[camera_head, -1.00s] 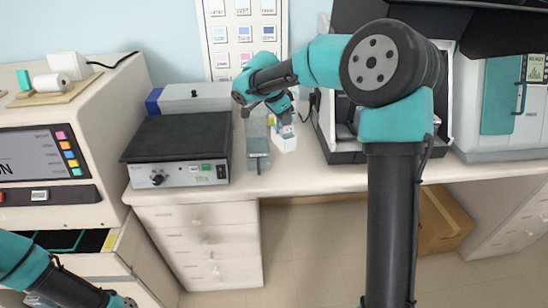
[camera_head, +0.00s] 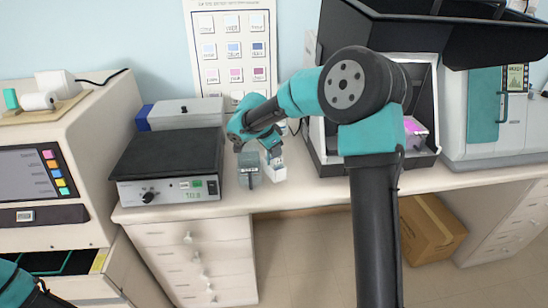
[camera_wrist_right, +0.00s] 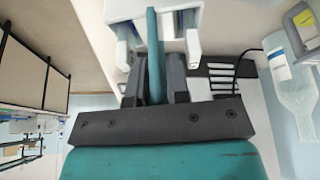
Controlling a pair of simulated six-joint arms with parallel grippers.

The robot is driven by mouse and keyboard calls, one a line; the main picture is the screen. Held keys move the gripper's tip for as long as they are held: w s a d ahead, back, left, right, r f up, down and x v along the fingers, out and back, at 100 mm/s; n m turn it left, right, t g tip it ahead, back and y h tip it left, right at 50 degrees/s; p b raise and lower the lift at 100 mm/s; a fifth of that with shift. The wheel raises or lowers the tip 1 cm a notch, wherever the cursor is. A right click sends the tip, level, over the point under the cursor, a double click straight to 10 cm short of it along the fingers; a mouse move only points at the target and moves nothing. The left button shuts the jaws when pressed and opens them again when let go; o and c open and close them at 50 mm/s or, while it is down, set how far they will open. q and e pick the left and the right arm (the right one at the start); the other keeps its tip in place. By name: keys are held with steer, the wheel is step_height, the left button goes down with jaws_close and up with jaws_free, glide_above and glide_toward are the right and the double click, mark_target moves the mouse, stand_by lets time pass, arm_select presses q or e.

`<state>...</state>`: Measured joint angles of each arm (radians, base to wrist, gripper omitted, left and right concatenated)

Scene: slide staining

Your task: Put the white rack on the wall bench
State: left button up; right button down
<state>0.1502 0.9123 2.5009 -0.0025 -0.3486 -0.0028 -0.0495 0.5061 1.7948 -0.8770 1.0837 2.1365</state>
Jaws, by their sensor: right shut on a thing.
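The white rack (camera_head: 273,172) is at the wall bench (camera_head: 330,190), just right of a clear grey glass jar (camera_head: 249,170) in the head view. It looks upright and low over the bench top, near the front edge. I cannot tell whether its base touches. My right gripper (camera_head: 270,148) is above the rack and shut on it. In the right wrist view, the dark fingers (camera_wrist_right: 156,82) close on a teal upright bar at the white rack (camera_wrist_right: 188,38), which is partly cut off. Only part of my left arm shows at the bottom left; its gripper is out of view.
A hot plate with a black top (camera_head: 168,155) stands left of the jar. A dark-framed open instrument (camera_head: 325,150) stands to the right. A clear bottle (camera_wrist_right: 292,90) shows in the wrist view. An open drawer (camera_head: 110,262) is at lower left, a cardboard box (camera_head: 432,230) under the bench.

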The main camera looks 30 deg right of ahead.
steer(key=shift+f, duration=1.4)
steer(key=shift+f, duration=0.1)
steer(key=c, duration=1.1)
jaws_free()
steer(key=v, duration=1.2)
steer(key=c, duration=0.3)
